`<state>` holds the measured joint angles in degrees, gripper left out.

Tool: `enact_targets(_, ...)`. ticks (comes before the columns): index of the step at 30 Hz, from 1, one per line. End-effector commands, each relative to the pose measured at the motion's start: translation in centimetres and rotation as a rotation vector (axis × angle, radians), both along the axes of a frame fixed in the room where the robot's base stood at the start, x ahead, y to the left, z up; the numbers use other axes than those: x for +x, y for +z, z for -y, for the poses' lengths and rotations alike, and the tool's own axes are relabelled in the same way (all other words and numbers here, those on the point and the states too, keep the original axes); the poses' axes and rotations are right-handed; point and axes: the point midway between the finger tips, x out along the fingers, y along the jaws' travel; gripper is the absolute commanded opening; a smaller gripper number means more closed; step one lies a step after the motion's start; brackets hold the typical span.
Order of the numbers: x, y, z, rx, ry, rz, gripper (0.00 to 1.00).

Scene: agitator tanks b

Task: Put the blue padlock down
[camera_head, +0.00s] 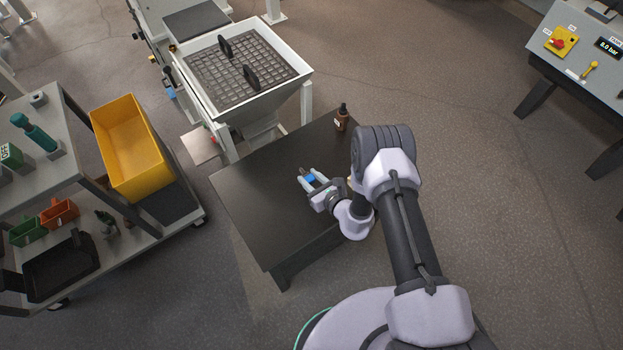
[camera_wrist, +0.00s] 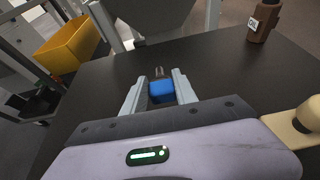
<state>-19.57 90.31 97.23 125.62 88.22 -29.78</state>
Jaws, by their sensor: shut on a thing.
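The blue padlock (camera_wrist: 161,91) is between the two fingers of my gripper (camera_wrist: 160,92) in the wrist view, with its shackle pointing away from me. My gripper is shut on it. In the head view the padlock (camera_head: 309,178) shows as a small blue patch between the fingertips of my gripper (camera_head: 312,179). Both are over the dark table (camera_head: 250,190), near its middle. I cannot tell whether the padlock touches the table top.
A brown bottle (camera_head: 341,117) labelled OIL stands at the table's far right corner. A pale yellow object (camera_wrist: 296,128) is right of my gripper in the wrist view. A hopper with a grate (camera_head: 240,75) stands behind the table, a trolley with a yellow bin (camera_head: 130,145) to the left. The table's left half is clear.

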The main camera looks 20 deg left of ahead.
Motion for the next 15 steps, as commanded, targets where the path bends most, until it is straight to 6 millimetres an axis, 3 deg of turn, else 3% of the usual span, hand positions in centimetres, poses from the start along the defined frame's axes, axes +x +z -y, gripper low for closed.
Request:
enact_targets(7, 3.4, -0.4, -0.3, 0.0, 0.001, 0.002, 0.0)
enact_targets(11, 3.3, -3.7, -0.3, -0.001, 0.001, -0.002, 0.0)
enact_targets(15, 3.3, -3.9, -0.3, -0.001, 0.001, -0.002, 0.0)
